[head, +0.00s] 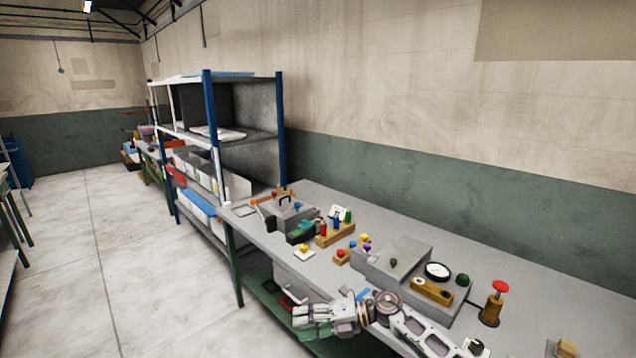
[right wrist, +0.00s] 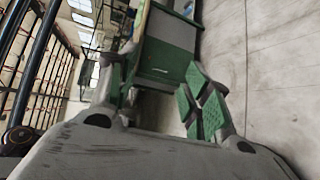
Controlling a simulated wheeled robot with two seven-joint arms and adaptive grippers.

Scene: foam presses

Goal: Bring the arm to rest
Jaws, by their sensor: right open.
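My right arm comes in from the lower right in the head view. My right gripper (head: 303,318) is in front of the workbench's front edge, pointing left. It is open with nothing between its fingers. In the right wrist view the right gripper (right wrist: 160,90) shows its green-padded fingers spread apart, with a green and grey structure beyond them. My left gripper is not in view.
A grey workbench (head: 272,238) holds a grey press box with a round gauge (head: 437,271), a red button on a brown post (head: 495,300) and several coloured pegs in a wooden block (head: 335,236). A shelf rack (head: 281,130) stands behind left. Open floor (head: 130,280) lies left.

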